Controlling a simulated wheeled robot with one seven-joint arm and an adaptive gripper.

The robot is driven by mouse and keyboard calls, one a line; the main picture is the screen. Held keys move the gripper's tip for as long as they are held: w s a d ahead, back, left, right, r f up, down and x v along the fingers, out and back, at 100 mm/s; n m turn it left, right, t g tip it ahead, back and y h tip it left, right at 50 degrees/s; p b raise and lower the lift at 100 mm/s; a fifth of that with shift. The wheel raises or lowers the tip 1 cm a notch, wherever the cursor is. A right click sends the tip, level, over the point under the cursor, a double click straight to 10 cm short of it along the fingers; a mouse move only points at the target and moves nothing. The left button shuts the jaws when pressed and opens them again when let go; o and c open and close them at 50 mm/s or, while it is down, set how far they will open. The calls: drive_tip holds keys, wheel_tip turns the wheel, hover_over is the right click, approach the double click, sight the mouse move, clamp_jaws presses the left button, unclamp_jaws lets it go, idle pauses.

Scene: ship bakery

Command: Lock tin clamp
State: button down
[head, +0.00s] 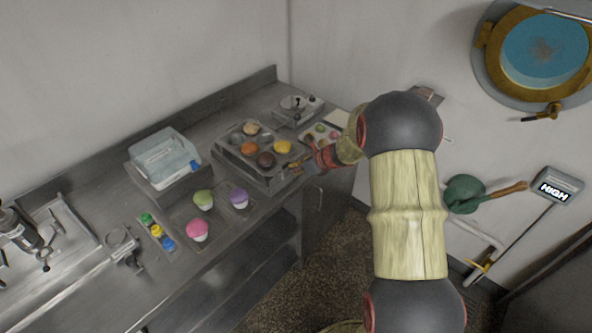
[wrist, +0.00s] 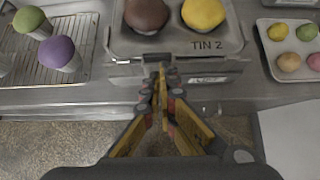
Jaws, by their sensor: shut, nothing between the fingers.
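The metal tin (wrist: 205,47), marked TIN 2, sits on the steel counter and holds several round bakes. In the head view the same tin (head: 243,163) stands at the counter's front edge. A small dark clamp part (wrist: 152,58) shows at the middle of the tin's front side; whether it is locked I cannot tell. My gripper (wrist: 161,72) is shut and empty, its yellow fingertips together right at this clamp part, touching or very close.
A wire rack (wrist: 75,68) with green, purple and pink-topped cupcakes lies left of the tin. A small tray (wrist: 263,50) of coloured buns is at the right. A clear-lidded box (head: 165,160) stands farther left. The floor (head: 285,285) before the counter is open.

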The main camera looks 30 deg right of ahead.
drive_tip(key=shift+w+d+n+g+y+p, duration=0.2)
drive_tip(key=shift+n+y+p, duration=0.3)
drive_tip(key=shift+n+p, duration=0.2)
drive_tip(key=shift+w+d+n+g+y+p, duration=0.15)
drive_tip(key=shift+w+n+g+y+p, duration=0.05)
drive_tip(key=shift+n+y+p, duration=0.4)
drive_tip(key=shift+w+d+n+g+y+p, duration=0.2)
drive_tip(key=shift+n+g+y+p, duration=0.15)
drive_tip(key=shift+n+p, duration=0.3)
drive_tip(key=shift+w+d+n+g+y+p, duration=0.1)
drive_tip(key=shift+w+n+g+y+p, duration=0.3)
drive_tip(key=shift+n, duration=0.35)
drive_tip(key=shift+w+d+n+g+y+p, duration=0.15)
drive_tip(key=shift+n+g+y+p, duration=0.1)
drive_tip(key=shift+n+g, duration=0.35)
drive_tip(key=shift+w+n+y, duration=0.2)
drive_tip(key=shift+n+y, duration=0.1)
drive_tip(key=shift+n, duration=0.3)
drive_tip(key=shift+w+p, duration=0.3)
drive_tip(key=shift+p, duration=0.05)
idle(0.9)
drive_tip(key=shift+s+a, duration=0.1)
idle(1.0)
